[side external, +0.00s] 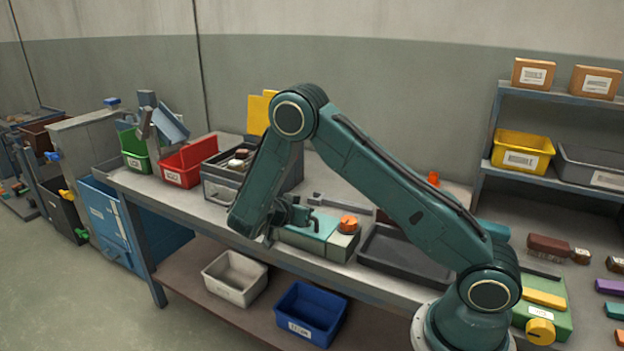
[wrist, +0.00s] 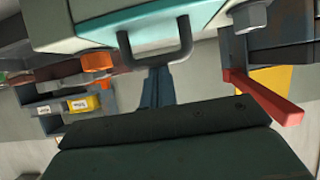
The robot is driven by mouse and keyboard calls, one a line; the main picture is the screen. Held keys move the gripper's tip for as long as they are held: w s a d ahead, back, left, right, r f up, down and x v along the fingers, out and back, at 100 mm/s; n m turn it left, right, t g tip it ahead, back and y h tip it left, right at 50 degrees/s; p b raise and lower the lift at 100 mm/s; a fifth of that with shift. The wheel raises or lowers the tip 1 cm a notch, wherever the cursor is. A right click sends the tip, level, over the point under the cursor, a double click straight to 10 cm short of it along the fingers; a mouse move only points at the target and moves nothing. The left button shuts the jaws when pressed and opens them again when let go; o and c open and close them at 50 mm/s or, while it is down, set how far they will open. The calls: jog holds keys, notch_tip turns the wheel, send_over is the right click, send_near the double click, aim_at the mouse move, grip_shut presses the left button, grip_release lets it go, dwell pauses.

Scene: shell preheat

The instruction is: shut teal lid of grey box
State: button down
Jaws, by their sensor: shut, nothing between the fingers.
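The grey box (side external: 341,246) stands on the bench at the middle of the side view, with an orange knob (side external: 348,223) at its right. Its teal lid (side external: 318,226) looks about flat over the left part of the top; I cannot tell whether a gap is left under it. In the wrist view the lid (wrist: 90,17) is at the top, with a dark U-shaped handle (wrist: 186,40) on it. My gripper (wrist: 157,72) is shut and empty, its fingertips close to the handle; I cannot tell if they touch. My arm partly hides the box's left side in the side view.
A black tray (side external: 385,271) is right of the box. A red bar (wrist: 262,97) juts out at the right of the wrist view.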

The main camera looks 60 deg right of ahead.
jog(key=shift+a+f, duration=0.1)
jog(key=shift+f, duration=0.1)
jog(key=shift+d+r, duration=0.55)
jog(key=shift+r, duration=0.25)
jog(key=shift+d+r, duration=0.5)
jog(key=shift+r, duration=0.6)
jog(key=a+f+v, duration=0.1)
jog(key=f+v, duration=0.1)
jog(key=v, duration=0.7)
jog(key=shift+a+r, duration=0.15)
jog(key=shift+a, duration=0.05)
